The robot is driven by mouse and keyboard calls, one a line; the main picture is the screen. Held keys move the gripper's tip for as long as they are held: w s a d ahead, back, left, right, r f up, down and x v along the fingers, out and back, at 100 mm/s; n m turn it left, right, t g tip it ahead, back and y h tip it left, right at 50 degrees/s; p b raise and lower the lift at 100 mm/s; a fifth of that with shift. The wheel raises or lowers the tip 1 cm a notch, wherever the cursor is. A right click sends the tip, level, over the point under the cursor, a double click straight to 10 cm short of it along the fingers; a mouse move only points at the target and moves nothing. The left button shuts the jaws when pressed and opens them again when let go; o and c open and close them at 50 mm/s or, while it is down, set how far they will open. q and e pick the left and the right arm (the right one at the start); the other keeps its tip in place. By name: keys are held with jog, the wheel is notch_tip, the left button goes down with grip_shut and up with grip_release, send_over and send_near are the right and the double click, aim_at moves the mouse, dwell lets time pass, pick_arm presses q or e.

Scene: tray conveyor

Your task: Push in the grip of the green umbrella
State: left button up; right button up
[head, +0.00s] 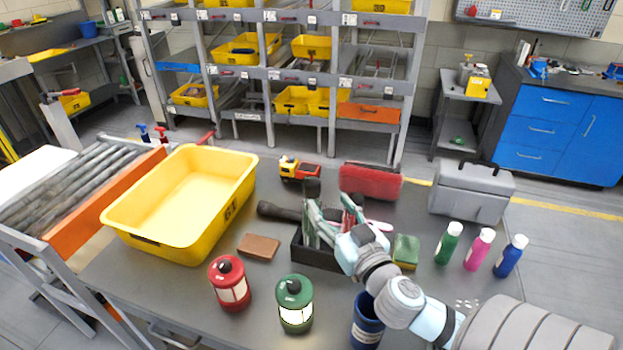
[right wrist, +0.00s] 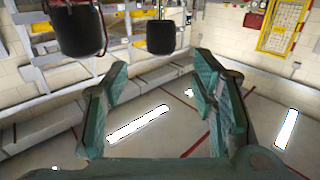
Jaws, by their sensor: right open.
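A dark rounded grip (head: 312,187) stands up above a black open box (head: 318,258) in the middle of the table. Green shows below it, but I cannot tell umbrella cloth from my green finger there. My right gripper (head: 331,212) is over the box, open, with nothing seen between its fingers. In the right wrist view the open green fingers (right wrist: 162,75) show, with two dark grips at the top, one left (right wrist: 75,32) and one centre (right wrist: 160,37). I cannot tell which belongs to the green umbrella. My left gripper is not in view.
A yellow bin (head: 125,222) stands left, beside a roller conveyor (head: 75,185). A red lantern (head: 229,284), a green lantern (head: 295,305) and a brown block (head: 259,247) are in front. A red case (head: 370,182) is behind; several bottles (head: 479,250) stand right.

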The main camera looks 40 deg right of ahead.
aim_at(316, 190)
jog(key=p+x, duration=0.1)
jog(key=x, duration=0.8)
jog(key=shift+f, duration=0.1)
jog(key=shift+w, duration=0.45)
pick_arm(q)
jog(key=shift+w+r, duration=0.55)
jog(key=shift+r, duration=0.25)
pick_arm(e)
jog(key=shift+s, duration=0.1)
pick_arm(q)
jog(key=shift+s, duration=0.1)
pick_arm(e)
jog(key=shift+s, duration=0.1)
jog(key=shift+c, duration=0.9)
grip_shut()
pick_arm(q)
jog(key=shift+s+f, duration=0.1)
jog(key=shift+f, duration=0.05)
pick_arm(e)
jog(key=shift+f, duration=0.1)
